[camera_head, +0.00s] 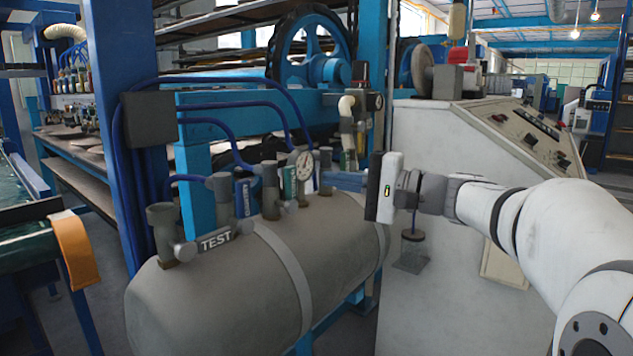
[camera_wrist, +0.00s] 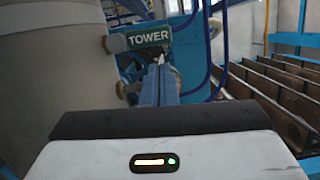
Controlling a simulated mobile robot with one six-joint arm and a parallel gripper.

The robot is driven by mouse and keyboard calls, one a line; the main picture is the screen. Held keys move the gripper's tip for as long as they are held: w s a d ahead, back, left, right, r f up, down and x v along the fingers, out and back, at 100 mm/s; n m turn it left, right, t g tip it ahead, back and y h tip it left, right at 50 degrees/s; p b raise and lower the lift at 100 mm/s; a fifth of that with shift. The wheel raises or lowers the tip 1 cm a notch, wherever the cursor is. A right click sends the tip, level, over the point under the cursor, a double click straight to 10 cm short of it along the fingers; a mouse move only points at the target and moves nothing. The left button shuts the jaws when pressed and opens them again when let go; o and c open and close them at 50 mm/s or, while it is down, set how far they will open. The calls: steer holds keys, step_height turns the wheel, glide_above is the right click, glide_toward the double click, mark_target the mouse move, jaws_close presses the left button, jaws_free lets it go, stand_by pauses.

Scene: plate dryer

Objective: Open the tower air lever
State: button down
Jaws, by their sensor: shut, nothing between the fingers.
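The tower air lever (camera_wrist: 150,38) shows in the wrist view as a green plate with white "TOWER" lettering, joined at its left to a grey valve fitting (camera_wrist: 116,43). My gripper (camera_wrist: 162,64) is shut and empty, its blue-grey fingertips just below the plate in that picture. I cannot tell whether they touch the lever. In the head view my gripper (camera_head: 324,178) reaches left over the tank's right end, close to the row of valves. A green plate (camera_head: 290,182) stands among these valves, and its lettering cannot be read there.
Blue hoses rise behind the valves. A control console (camera_head: 490,140) stands to the right, behind my arm. Blue frame posts (camera_head: 115,110) flank the left.

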steer(key=v, duration=0.5)
steer(key=shift+w, duration=0.15)
